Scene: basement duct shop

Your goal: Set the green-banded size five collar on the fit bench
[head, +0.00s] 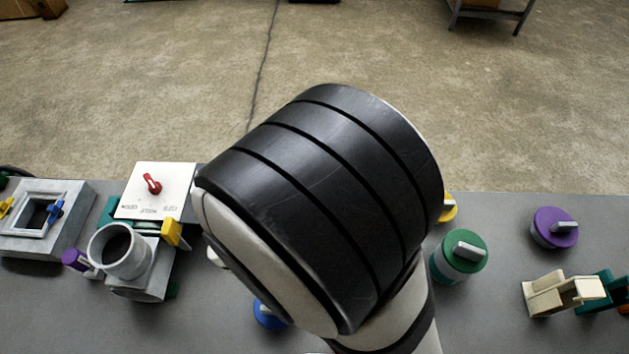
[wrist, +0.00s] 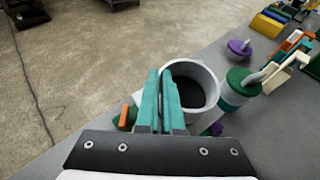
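My gripper (wrist: 161,72) shows in the wrist view as two teal fingers close together with a narrow gap. They overlap the left wall of an upright grey round collar (wrist: 212,88), open at the top. I cannot tell whether the fingers pinch that wall or stand in front of it. No green band shows on this collar; its lower part is hidden. In the head view my arm hides the gripper and this collar. Another grey round collar (head: 120,252) sits at the left on a grey block with coloured clamps. I cannot tell which surface is the fit bench.
A blue piece (head: 268,315) lies near the front. A red-switch panel (head: 152,188) and grey square frame (head: 45,218) are left.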

